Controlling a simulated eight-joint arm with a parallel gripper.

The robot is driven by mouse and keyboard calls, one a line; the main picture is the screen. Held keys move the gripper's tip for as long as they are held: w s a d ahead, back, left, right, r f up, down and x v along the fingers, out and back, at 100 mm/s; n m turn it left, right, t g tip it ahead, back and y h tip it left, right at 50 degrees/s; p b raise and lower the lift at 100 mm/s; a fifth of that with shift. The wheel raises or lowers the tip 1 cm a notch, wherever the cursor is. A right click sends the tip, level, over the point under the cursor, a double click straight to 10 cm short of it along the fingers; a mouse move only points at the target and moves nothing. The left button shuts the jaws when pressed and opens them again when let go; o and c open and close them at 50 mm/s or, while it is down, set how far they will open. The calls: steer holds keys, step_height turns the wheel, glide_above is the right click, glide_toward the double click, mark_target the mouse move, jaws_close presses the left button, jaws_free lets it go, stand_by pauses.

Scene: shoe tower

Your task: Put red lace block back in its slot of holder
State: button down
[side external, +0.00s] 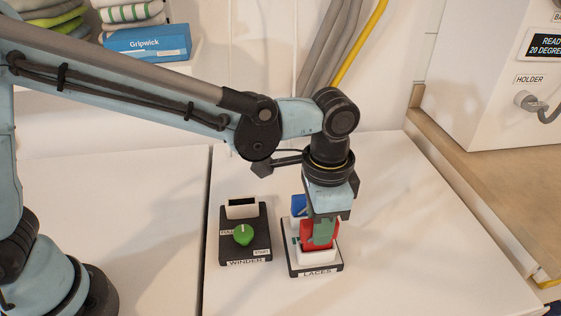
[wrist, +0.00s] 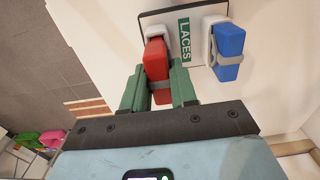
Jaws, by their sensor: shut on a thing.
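The red lace block (side external: 309,243) is at the front of the holder labelled LACES (side external: 317,272). My gripper (side external: 322,232) points down over it, and its green fingers are shut on the block.
A black winder (side external: 232,256) with a green knob (side external: 243,235) stands just left of the holder. A blue Gripwick box (side external: 146,43) and folded cloths are at the back left. The white table is clear to the right of the holder.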

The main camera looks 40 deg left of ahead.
steer(key=shift+f, duration=1.15)
steer(key=c, duration=0.8)
jaws_free()
step_height(320, 180, up, 12)
steer(key=shift+r, duration=0.1)
steer(key=s+a+f+n+t, duration=0.2)
steer(key=a+n+t, duration=0.1)
steer(key=a, duration=1)
steer(key=s+a+f+n+t, duration=0.3)
steer(key=a+n, duration=0.3)
steer(key=a, duration=0.7)
steer(key=shift+s+t, duration=0.2)
steer(key=shift+t, duration=0.4)
